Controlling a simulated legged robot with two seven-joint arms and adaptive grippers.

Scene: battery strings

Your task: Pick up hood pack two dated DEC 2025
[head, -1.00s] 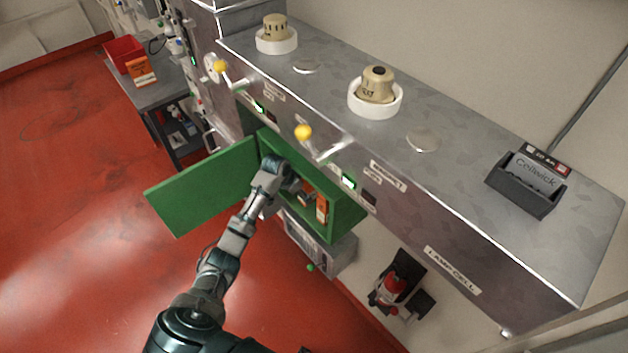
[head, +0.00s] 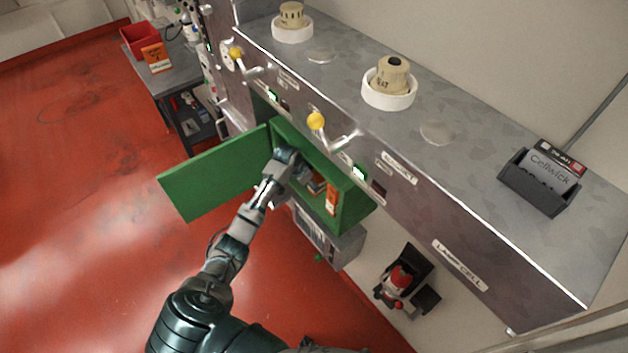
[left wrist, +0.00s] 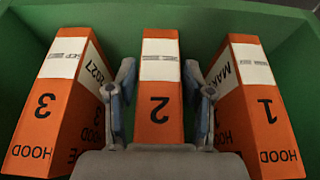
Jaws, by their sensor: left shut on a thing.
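Hood pack two (left wrist: 159,115) is an orange box with a white band, marked "2", in the middle of the left wrist view. My left gripper (left wrist: 160,90) has a finger on each side of it and is shut on it, inside the green cabinet (left wrist: 200,20). The pack's date is not readable here. In the head view my left gripper (head: 303,172) reaches into the cabinet, and its fingers are hard to make out. My right gripper is not in view.
Hood pack three (left wrist: 40,115) stands close on the left and hood pack one (left wrist: 262,115) close on the right, both angled. The open green door (head: 215,172) stands left of my arm. A grey box (head: 540,180) and two white-ringed cells sit on the bench top.

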